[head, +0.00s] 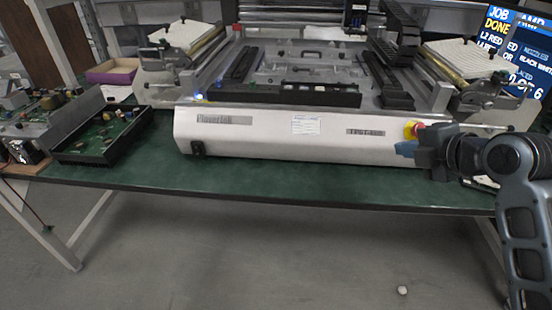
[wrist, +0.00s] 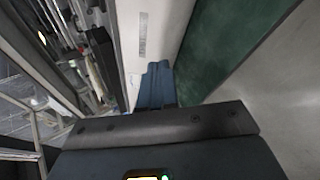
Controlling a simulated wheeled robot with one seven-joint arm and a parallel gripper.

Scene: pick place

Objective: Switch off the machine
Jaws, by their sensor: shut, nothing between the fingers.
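The machine (head: 270,135) stands on the green table, with a long pale front panel. A black rocker-like switch (head: 197,148) is at the panel's lower left. A red knob on a yellow base (head: 411,129) is at the panel's right end. My gripper (head: 402,149) is shut and empty, in front of the panel's right end, just below and left of the red knob in the picture. I cannot tell whether it touches the panel. In the wrist view my blue fingers (wrist: 157,80) are together beside the pale panel (wrist: 150,35); neither switch nor knob is seen there.
A blue light (head: 198,97) glows at the machine's left corner. A screen (head: 515,50) at upper right reads "JOB DONE". An open black tray with a circuit board (head: 100,137) lies left. The table's front strip (head: 270,180) is clear. A small white object (head: 402,290) lies on the floor.

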